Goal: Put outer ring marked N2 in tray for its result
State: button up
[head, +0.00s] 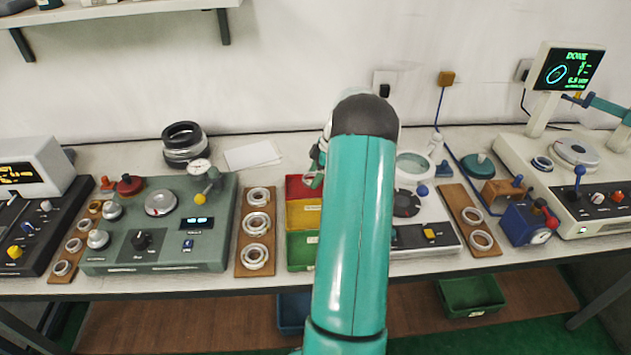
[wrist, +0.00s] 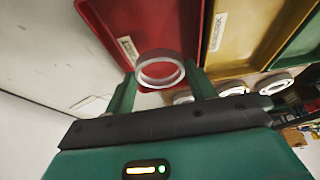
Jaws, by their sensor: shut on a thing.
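My gripper (wrist: 161,76) is shut on a pale metal outer ring (wrist: 160,83), held between the two green fingertips in the wrist view. No mark on the ring can be read. Behind it in that view is the red tray (wrist: 172,25), with the yellow tray (wrist: 238,35) and green tray (wrist: 300,45) to its right. Their labels are not legible. In the head view the red tray (head: 298,187), yellow tray (head: 303,217) and green tray (head: 300,250) stand in a row, partly hidden by my arm. The held ring is hidden there.
Wooden boards with rings stand left (head: 256,238) and right (head: 474,225) of the trays. A green tester (head: 155,240) is at left. At right, a machine's screen (head: 567,68) reads DONE. A white sheet (head: 252,155) lies at the back.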

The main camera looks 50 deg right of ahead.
jog(key=shift+f, duration=1.5)
jog(key=shift+f, duration=0.1)
jog(key=o, duration=0.7)
jog(key=shift+f, duration=0.1)
